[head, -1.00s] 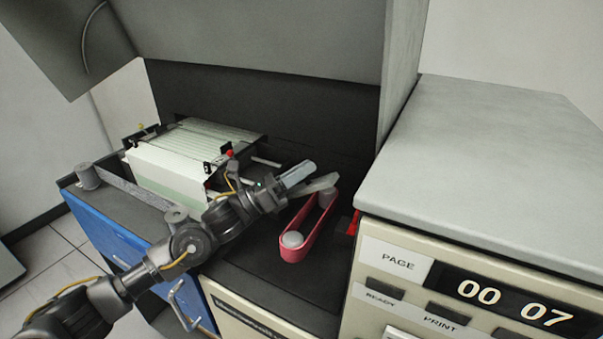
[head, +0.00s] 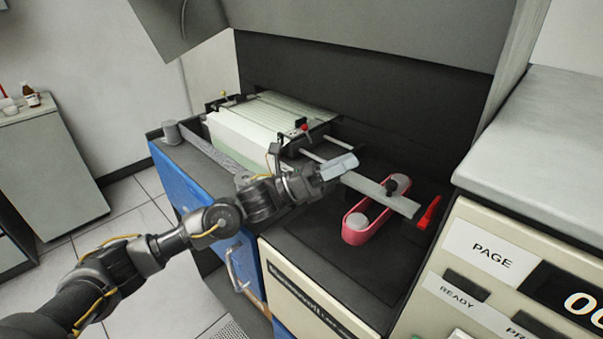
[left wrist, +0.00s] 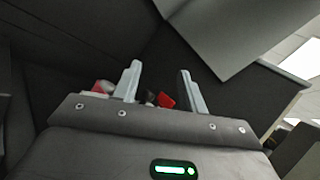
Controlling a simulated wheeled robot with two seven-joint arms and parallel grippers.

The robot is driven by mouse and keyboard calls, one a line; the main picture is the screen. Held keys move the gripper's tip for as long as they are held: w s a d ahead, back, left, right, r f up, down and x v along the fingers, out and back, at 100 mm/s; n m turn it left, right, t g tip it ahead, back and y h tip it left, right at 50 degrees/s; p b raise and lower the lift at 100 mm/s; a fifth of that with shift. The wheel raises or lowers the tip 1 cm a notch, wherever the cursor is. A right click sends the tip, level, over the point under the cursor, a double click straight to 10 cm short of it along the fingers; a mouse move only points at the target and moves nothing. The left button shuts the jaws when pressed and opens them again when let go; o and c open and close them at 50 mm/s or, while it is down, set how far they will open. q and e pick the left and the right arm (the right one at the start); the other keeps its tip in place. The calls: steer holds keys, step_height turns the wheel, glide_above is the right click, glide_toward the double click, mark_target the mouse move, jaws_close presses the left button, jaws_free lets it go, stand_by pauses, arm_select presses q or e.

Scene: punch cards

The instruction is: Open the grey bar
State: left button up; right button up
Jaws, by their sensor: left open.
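The grey bar (head: 375,190) is a flat, pale strip over the dark deck in the head view. It slants down to the right, across the red belt loop (head: 357,228), and a small black knob stands beside it. My left gripper (head: 345,167) is at the bar's left end, with one pale finger showing plainly just behind and above it. Whether they touch, I cannot tell. In the left wrist view the gripper (left wrist: 160,80) has its two fingers wide apart, with nothing clearly held between them. My right gripper is not in view.
A red block (head: 428,212) stands beside the bar's right end. A stack of pale paper or cards (head: 270,125) lies behind my arm. A tall console (head: 480,250) closes off the right, and a dark hood (head: 340,30) overhangs the deck. The deck in front is clear.

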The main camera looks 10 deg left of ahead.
arm_select(q)
steer(key=s+a+b, duration=0.2)
steer(key=a, duration=0.7)
steer(key=shift+s+b, duration=0.3)
steer(key=shift+s, duration=0.05)
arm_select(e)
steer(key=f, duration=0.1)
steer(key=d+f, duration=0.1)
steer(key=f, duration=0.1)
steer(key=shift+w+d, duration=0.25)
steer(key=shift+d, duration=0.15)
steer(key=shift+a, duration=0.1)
